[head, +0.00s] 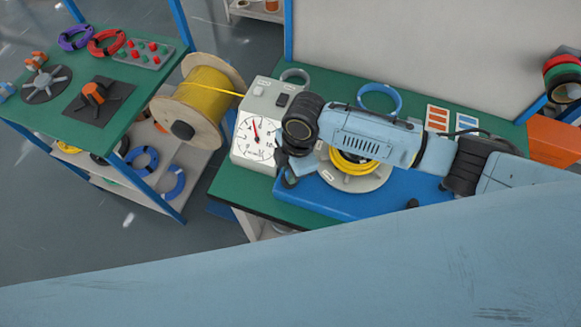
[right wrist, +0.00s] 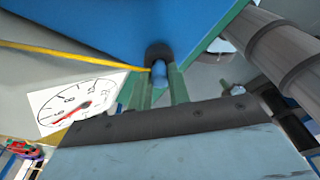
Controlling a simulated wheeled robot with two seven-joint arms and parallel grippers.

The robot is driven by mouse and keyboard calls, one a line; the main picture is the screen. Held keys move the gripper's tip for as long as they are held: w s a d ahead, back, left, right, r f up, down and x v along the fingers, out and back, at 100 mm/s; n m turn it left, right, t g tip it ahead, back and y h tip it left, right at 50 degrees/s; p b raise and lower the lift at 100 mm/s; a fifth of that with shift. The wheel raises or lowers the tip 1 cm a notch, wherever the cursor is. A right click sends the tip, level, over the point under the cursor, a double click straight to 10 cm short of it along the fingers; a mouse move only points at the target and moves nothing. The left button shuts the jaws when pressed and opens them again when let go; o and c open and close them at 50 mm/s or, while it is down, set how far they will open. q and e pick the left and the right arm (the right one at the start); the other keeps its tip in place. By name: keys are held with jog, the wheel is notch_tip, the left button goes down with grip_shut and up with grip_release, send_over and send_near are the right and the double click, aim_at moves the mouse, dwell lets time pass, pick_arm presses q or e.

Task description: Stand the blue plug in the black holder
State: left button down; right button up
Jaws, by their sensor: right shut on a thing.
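My right gripper (right wrist: 161,88) is shut on the blue plug (right wrist: 159,73), whose light blue body shows between the two greenish fingers in the right wrist view. A dark rounded piece (right wrist: 158,51), which looks like the black holder, is right at the plug's far end, against the blue base. I cannot tell whether the plug is in it or only in front of it. In the head view the right gripper (head: 288,176) is at the left end of the blue base (head: 320,200), beside the dial meter; the plug is hidden there. My left gripper is not in view.
The white dial meter (head: 255,139) stands close left of the gripper. A yellow cable spool (head: 205,95) is farther left. A yellow coil (head: 350,162) on a round plate lies under my right arm. A blue ring (head: 380,98) lies behind on the green bench.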

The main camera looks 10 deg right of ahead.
jog(key=shift+f, duration=0.2)
dwell(0.3)
jog(key=o, duration=0.8)
jog(key=shift+r, duration=0.1)
notch_tip(320, 180, up, 8)
jog(key=p, duration=0.8)
jog(key=shift+p, duration=0.4)
jog(key=shift+s, duration=0.15)
